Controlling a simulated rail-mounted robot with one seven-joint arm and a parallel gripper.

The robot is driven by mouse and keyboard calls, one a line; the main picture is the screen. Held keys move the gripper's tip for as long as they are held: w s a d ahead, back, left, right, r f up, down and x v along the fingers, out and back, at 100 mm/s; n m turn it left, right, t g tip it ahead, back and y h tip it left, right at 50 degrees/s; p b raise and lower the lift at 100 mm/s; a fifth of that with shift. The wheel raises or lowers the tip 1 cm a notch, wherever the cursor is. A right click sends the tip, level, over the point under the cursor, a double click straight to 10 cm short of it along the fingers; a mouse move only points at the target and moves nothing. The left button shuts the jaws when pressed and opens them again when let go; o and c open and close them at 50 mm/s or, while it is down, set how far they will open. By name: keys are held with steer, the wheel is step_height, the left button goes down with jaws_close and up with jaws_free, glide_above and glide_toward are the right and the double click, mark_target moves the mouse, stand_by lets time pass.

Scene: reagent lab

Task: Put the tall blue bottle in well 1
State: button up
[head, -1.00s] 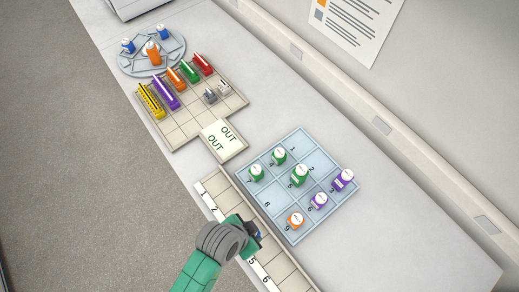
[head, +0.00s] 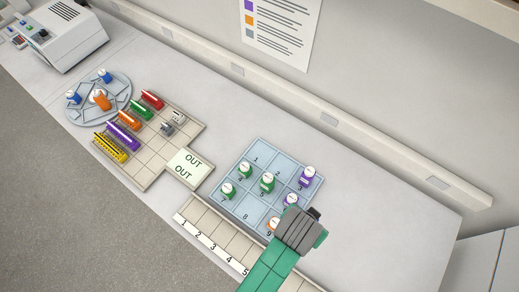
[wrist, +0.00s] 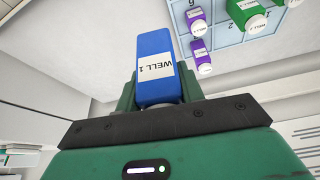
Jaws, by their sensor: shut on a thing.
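The tall blue bottle (wrist: 155,85) shows in the wrist view, with a white label reading WELL 1. My gripper (wrist: 168,97) is shut on it. In the head view my gripper (head: 312,226) is over the lower right side of the light blue numbered tray, and the bottle is hidden there. Well 1 (head: 264,151), at the tray's top corner, is empty.
Green bottles (head: 267,182) stand in wells 4, 5 and 7, purple ones (head: 307,175) in 3 and 6. An orange bottle (head: 272,224) in 9 is partly covered by my gripper. Wells 2 and 8 look empty. A numbered strip (head: 205,238) lies in front.

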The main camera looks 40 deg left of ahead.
steer(key=w+d+r+b, duration=0.1)
steer(key=w+d+b, duration=0.1)
steer(key=w, duration=0.4)
steer(key=w+a+f+b, duration=0.6)
steer(key=w+a+b, duration=0.3)
steer(key=a+b, duration=0.3)
steer(key=a+f+n+b, duration=0.1)
steer(key=a+f+b, duration=0.2)
steer(key=a+b, duration=1.4)
steer(key=shift+y, duration=0.3)
steer(key=a+f+p, duration=0.1)
steer(key=f, duration=0.2)
steer(key=a+f+p, duration=0.1)
steer(key=a+f, duration=0.1)
steer(key=f, duration=0.1)
steer(key=a+f+p, duration=0.1)
steer(key=a+f, duration=0.1)
steer(key=f, duration=0.1)
steer(key=shift+s+f, duration=0.15)
steer(key=shift+f, duration=0.2)
